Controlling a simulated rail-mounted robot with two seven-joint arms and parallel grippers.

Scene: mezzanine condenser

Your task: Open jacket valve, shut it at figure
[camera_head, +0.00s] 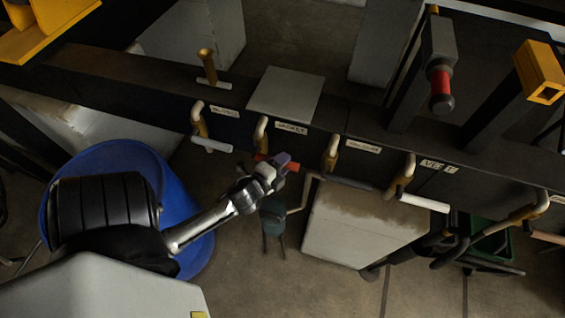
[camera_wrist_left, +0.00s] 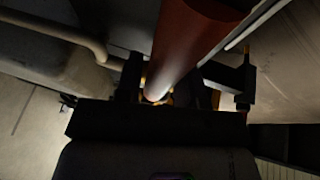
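The jacket valve hangs under the dark beam below a label reading JACKET (camera_head: 291,128). It has a yellowish bent stem (camera_head: 261,133) and a red bar handle (camera_head: 293,166). My left gripper (camera_head: 273,171) is at this handle and hides its middle. In the left wrist view the red handle (camera_wrist_left: 190,42) runs between my two dark fingers (camera_wrist_left: 172,82). The fingers stand apart with some gap beside the handle, so they look open around it. Whether either finger touches it is hard to tell. My right gripper is not in view.
Similar valves hang along the beam: white-handled ones at left (camera_head: 212,144) and right (camera_head: 423,203), and a dark-handled one (camera_head: 349,183) close by. A blue barrel (camera_head: 120,150) stands behind my left arm. A pale box (camera_head: 350,235) stands below the valves.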

